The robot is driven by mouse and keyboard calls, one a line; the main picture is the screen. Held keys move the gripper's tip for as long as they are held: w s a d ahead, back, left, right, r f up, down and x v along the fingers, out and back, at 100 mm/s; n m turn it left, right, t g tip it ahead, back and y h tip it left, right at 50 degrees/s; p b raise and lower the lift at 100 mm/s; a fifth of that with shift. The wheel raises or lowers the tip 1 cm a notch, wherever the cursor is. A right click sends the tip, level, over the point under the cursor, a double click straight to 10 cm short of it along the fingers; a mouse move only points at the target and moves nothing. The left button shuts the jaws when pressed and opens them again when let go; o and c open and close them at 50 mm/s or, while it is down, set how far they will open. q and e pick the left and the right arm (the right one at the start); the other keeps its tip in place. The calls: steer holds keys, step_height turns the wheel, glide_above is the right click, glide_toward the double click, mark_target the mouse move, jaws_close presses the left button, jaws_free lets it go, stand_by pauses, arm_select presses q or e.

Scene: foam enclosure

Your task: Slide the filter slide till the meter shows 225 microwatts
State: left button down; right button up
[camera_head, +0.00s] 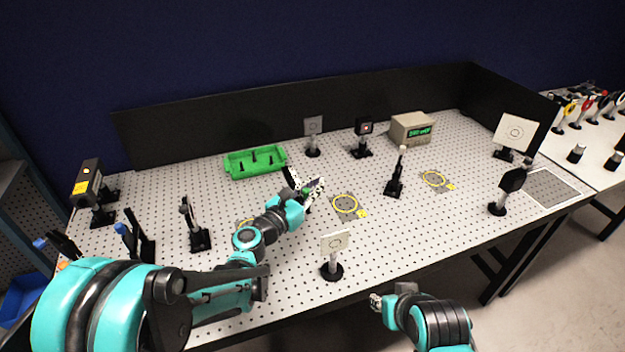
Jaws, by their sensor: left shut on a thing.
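The meter (411,128) is a beige box at the back right of the perforated board, with a lit green display; its digits are too small to read surely. The filter slide (291,178) looks like a dark, tilted piece at mid-board, largely hidden by my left gripper. My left gripper (314,187) reaches in from the left and is shut on the filter slide. My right gripper (376,302) hangs past the board's front edge, away from the slide; its jaws are too small to judge.
A green tray (256,162) with dark posts lies behind my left gripper. A white card on a post (334,244) stands in front. Other mounts include a dark post (396,174) and a black-headed mount (510,182). Yellow rings (345,204) mark bare board. A black wall encloses the back.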

arm_select(q)
steer(key=shift+s+d, duration=0.15)
steer(key=shift+s, duration=0.45)
steer(key=c, duration=1.5)
jaws_free()
steer(key=shift+c, duration=0.2)
steer(key=v, duration=1.2)
steer(key=shift+f, duration=0.1)
